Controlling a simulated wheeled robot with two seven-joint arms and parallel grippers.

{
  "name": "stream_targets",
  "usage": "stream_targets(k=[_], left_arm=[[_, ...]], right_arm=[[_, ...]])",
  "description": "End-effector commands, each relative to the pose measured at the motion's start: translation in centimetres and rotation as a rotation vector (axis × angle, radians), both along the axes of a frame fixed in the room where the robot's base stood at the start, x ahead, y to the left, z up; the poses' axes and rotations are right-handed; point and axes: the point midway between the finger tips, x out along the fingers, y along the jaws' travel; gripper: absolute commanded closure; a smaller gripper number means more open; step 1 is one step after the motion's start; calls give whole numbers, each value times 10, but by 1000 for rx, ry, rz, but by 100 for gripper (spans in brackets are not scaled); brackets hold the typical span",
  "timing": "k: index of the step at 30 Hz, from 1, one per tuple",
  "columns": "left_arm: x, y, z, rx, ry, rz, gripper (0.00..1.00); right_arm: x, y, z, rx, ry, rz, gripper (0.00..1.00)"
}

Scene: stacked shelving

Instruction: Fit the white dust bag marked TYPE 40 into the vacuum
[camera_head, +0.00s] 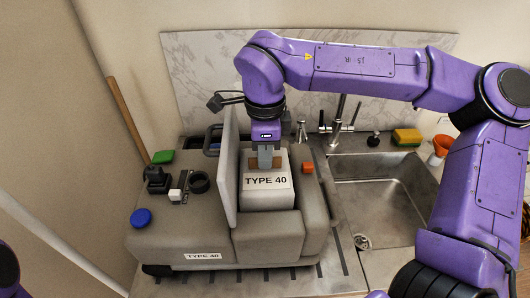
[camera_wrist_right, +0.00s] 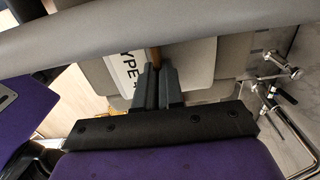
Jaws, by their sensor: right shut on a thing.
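The grey vacuum (camera_head: 190,235) stands on the drainer left of the sink, with its lid (camera_head: 228,170) raised and a TYPE 40 label on its front. The white dust bag (camera_head: 268,200), marked TYPE 40, is upright in the vacuum's open compartment, its upper part showing above the front wall. Its lower end is hidden, so I cannot tell how deep it sits. My right gripper (camera_head: 265,162) points down and is shut on the bag's top. The wrist view shows the closed fingers (camera_wrist_right: 160,82) against the bag (camera_wrist_right: 128,65). My left gripper is not in view.
The raised lid stands close left of my right gripper.

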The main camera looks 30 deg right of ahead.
Motion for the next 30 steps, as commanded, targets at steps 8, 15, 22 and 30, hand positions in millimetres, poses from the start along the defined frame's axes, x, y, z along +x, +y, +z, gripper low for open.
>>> stream_targets(k=[8,15,22,30], left_arm=[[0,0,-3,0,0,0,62],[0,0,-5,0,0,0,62],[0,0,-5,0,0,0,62],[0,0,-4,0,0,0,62]], right_arm=[[0,0,-8,0,1,1,100],[0,0,-13,0,1,0,100],[0,0,-13,0,0,0,100],[0,0,-13,0,0,0,100]])
